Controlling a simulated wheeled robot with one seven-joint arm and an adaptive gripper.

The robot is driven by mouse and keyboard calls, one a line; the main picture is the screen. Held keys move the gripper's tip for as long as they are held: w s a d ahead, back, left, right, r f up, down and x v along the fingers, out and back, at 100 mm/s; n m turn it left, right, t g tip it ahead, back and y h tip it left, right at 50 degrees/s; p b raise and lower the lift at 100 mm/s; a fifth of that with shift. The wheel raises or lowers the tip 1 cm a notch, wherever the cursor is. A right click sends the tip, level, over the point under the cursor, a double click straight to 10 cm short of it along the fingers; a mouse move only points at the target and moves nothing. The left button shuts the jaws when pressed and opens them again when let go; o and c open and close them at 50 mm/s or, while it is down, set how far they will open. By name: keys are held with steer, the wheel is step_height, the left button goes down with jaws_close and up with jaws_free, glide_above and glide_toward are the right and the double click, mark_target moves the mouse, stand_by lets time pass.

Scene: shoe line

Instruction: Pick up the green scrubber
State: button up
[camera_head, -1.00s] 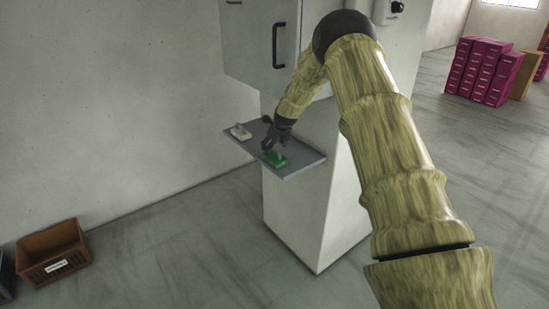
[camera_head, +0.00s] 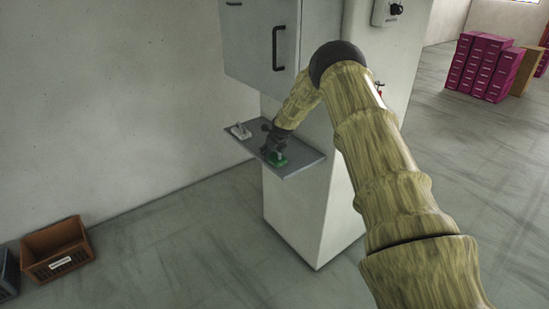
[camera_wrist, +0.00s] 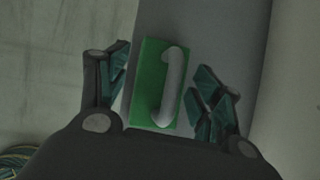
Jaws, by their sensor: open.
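The green scrubber (camera_head: 279,160) lies on a narrow grey shelf (camera_head: 305,163) that juts from a white cabinet. In the wrist view the scrubber (camera_wrist: 151,82) is a green block with a pale grey handle along its top. My gripper (camera_head: 272,150) is at the shelf, right over the scrubber, and partly hides it in the head view. In the wrist view my open gripper (camera_wrist: 160,88) has one finger on each side of the scrubber. A gap shows on both sides, so the fingers do not appear to press on it.
A white-grey scrubber-like object (camera_head: 241,131) stands at the shelf's left end. The cabinet body (camera_head: 305,210) and a handled door (camera_head: 262,45) are close to my arm. An orange crate (camera_head: 57,250) sits on the floor at left; magenta boxes (camera_head: 482,68) stand far right.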

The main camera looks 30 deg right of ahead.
mark_target(271, 157)
steer(key=c, duration=1.2)
steer(key=shift+o, duration=0.2)
steer(key=shift+a+b, duration=0.25)
steer(key=shift+b, duration=0.25)
steer(key=shift+a+r+b, duration=0.2)
steer(key=shift+r+b, duration=0.05)
steer(key=shift+b, duration=0.15)
step_height(271, 157, up, 6)
steer(key=b, duration=0.3)
steer(key=shift+f, duration=0.1)
steer(key=shift+c, duration=0.3)
steer(key=s+a+b, duration=0.1)
steer(key=a+b, duration=0.5)
steer(key=a, duration=1.3)
steer(key=shift+s+r, duration=0.3)
steer(key=shift+r, duration=0.1)
